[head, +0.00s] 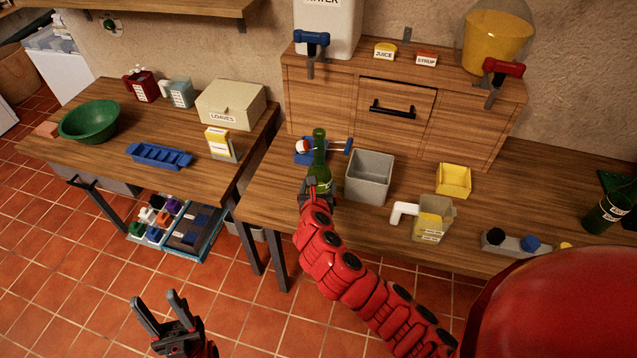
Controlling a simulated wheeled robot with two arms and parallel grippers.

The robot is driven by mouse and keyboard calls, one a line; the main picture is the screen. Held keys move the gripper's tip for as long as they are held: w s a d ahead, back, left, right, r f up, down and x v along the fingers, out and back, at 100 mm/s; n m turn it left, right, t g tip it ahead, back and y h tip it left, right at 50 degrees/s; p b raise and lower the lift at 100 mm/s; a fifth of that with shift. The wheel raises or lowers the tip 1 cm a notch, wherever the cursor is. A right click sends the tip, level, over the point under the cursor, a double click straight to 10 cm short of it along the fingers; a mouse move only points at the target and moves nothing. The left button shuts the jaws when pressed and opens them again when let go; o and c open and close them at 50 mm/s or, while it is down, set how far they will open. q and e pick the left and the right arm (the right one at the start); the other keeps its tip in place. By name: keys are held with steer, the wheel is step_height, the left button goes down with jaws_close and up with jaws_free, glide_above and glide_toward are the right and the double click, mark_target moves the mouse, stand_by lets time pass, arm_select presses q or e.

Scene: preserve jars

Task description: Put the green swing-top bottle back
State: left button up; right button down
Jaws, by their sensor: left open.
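A green bottle (319,160) stands roughly upright near the front edge of the right-hand table, left of a grey bin. My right gripper (318,187) is at its lower body, with a finger to either side. Whether the fingers press on the glass is not clear, and the bottle's base is hidden by the gripper. My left gripper (160,312) is open and empty, low over the floor at the lower left.
Close to the bottle are the grey bin (369,178) and a blue stand (312,150) behind it. A yellow box (453,181), a jug (434,217) and a grey holder (515,243) are further right. A wooden cabinet (320,95) stands behind. The left table (110,155) is separate.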

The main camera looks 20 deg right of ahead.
steer(key=shift+r, duration=0.1)
jaws_free()
